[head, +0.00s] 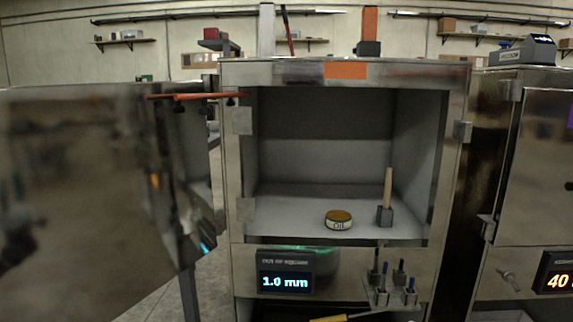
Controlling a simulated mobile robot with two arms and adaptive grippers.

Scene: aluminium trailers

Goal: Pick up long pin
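Several upright pins with dark tops and blue parts stand in a small metal holder at the front of the cabinet, below the open compartment. One of the taller ones, perhaps the long pin (374,268), is at the back left of the group; I cannot tell for sure which pin is the long one. Neither of my grippers is clearly in view in the head view.
An open metal cabinet (346,72) holds an oil tin (338,221) and a wooden-handled block (386,214). Its display (285,282) reads "1.0 mm". A reflective door panel (90,190) fills the left. Another cabinet (535,200) stands at right.

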